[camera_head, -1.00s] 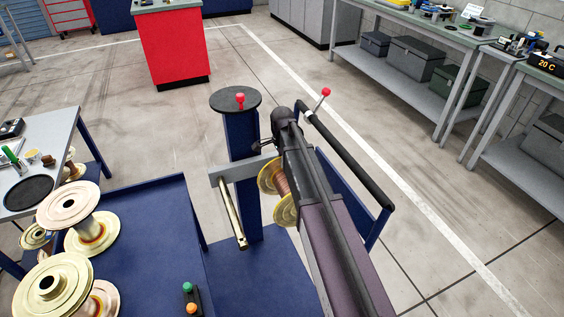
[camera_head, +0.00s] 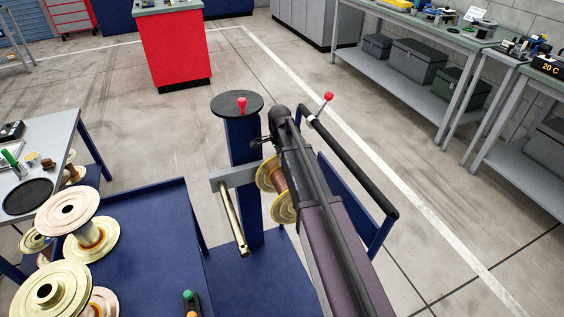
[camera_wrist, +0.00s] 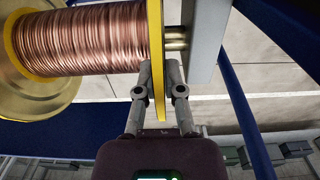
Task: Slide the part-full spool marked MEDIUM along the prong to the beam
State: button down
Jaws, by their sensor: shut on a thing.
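The spool (camera_head: 279,182) wound with copper wire sits on a prong of the carousel, partly hidden under my arm. In the wrist view the copper winding (camera_wrist: 85,40) lies between two yellow flanges. My gripper (camera_wrist: 160,68) is shut on the rim of the flange nearest the beam (camera_wrist: 156,35), one finger on each side. A short length of prong (camera_wrist: 175,38) shows between this flange and the grey beam (camera_wrist: 207,40), so they are apart by a small gap. The beam (camera_head: 222,179) also shows in the head view. No MEDIUM marking is readable.
A second prong (camera_head: 232,218) on the left is empty. The blue post (camera_head: 243,140) has a round black top with a red knob (camera_head: 241,103). Loose spools (camera_head: 92,238) stand on the blue cart (camera_head: 155,220) at left. A black handrail (camera_head: 350,160) runs right of my arm.

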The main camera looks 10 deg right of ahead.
jog(key=shift+w+a, duration=0.1)
jog(key=shift+w, duration=0.6)
jog(key=shift+w+a, duration=0.1)
jog(key=shift+w, duration=0.05)
jog(key=shift+w+a, duration=0.15)
jog(key=c, duration=0.7)
grip_release()
jog(key=shift+r, duration=0.15)
